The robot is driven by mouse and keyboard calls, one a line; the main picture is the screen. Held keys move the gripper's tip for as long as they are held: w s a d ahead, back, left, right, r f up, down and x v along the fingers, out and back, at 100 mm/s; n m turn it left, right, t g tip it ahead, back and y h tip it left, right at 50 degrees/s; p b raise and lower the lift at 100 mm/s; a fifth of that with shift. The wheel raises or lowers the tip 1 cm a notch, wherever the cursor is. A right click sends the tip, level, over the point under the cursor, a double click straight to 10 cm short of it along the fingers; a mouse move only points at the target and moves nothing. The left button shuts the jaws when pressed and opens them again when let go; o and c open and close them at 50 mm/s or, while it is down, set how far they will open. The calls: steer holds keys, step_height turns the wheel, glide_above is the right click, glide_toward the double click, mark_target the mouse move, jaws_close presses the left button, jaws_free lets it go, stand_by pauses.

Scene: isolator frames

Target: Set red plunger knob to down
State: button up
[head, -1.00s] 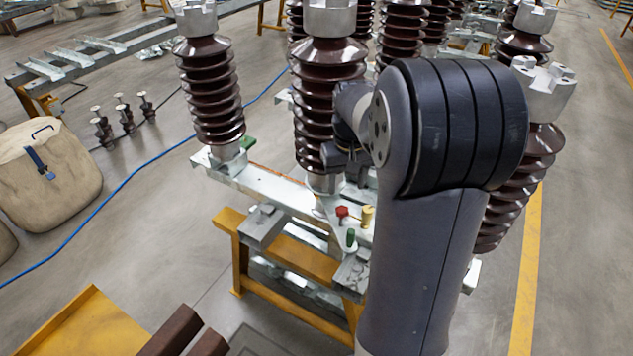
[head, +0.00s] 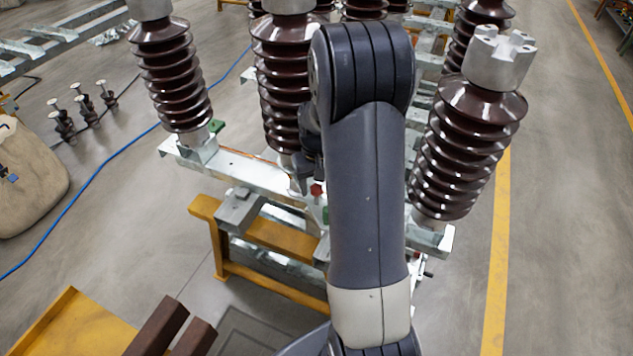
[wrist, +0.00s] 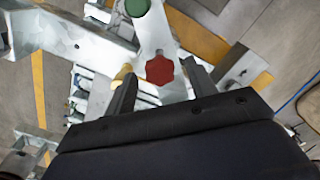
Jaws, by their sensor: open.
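The red plunger knob (wrist: 159,70) shows in the wrist view as a lobed red head, seen from above, on a pale metal plate. It lies between the two dark fingers of my gripper (wrist: 163,78), which are apart with gaps on both sides. In the head view the red knob (head: 317,190) is a small red spot beside my arm. My gripper is mostly hidden behind my arm there. A green knob (wrist: 137,8) is at the top of the wrist view. A yellow knob (wrist: 122,73) is just left of the left finger. How high the red knob stands is hard to tell.
Tall brown ribbed insulators (head: 470,145) stand on the galvanized frame (head: 245,170) around the knobs. A yellow trestle (head: 270,240) carries the frame. A blue cable (head: 95,185) crosses the floor at left. Open floor (head: 570,220) is at right.

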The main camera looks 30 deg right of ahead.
steer(key=shift+f, duration=0.1)
jaws_close()
stand_by(0.6)
